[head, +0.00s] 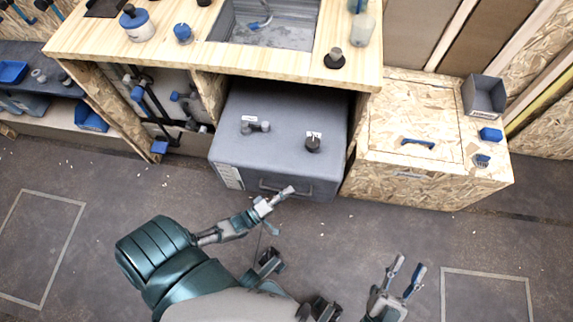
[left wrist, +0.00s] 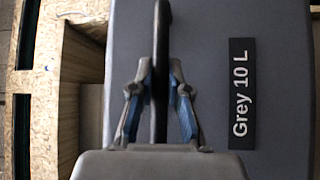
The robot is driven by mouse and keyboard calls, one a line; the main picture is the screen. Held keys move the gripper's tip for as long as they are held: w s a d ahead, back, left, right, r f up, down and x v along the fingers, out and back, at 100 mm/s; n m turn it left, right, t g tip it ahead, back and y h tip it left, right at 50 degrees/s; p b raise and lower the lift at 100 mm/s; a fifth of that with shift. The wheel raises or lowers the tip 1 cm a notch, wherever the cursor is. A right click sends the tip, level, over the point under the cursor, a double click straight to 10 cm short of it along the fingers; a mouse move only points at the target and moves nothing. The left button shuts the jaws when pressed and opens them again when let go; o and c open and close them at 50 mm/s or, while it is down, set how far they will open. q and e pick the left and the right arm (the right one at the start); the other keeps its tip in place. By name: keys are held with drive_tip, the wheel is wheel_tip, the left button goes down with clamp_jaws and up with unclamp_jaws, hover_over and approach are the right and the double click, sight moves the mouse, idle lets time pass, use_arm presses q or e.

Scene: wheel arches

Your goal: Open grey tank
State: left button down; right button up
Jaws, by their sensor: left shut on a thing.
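The grey tank (head: 275,105) sits in the bay under the wooden counter, its front standing out past the counter edge. My left gripper (head: 275,203) is at the tank's front handle (head: 268,187). In the left wrist view the gripper (left wrist: 160,75) is shut on the dark handle (left wrist: 161,20), beside a "Grey 10 L" label (left wrist: 242,93) on the tank front (left wrist: 215,60). My right gripper (head: 408,266) is open and empty above the floor.
A chipboard box (head: 410,125) with blue handle stands right of the tank. The counter (head: 185,50) holds a sink (head: 265,30), a black knob (head: 334,59) and containers. Pipes and blue valves (head: 150,100) are left of the tank. The floor in front is clear.

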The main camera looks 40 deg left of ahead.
use_arm(q)
drive_tip(key=s+d+p, duration=0.1)
drive_tip(key=s+d, duration=0.2)
drive_tip(key=s, duration=0.4)
drive_tip(key=shift+d, duration=0.4)
use_arm(e)
drive_tip(key=f+g, duration=0.1)
drive_tip(key=w+f+g, duration=0.1)
drive_tip(key=f+g, duration=0.1)
drive_tip(key=shift+w+f, duration=0.15)
drive_tip(key=shift+f, duration=0.1)
use_arm(q)
drive_tip(key=shift+s+f, duration=0.1)
drive_tip(key=c, duration=1.2)
unclamp_jaws()
drive_tip(key=shift+o, duration=0.3)
use_arm(e)
drive_tip(key=shift+a+r+n, duration=0.1)
drive_tip(key=shift+a+n, duration=0.2)
drive_tip(key=shift+a, duration=0.05)
drive_tip(key=shift+d, duration=0.1)
use_arm(q)
drive_tip(key=v, duration=1.2)
use_arm(e)
drive_tip(key=shift+d, duration=0.1)
use_arm(q)
drive_tip(key=shift+a, duration=0.1)
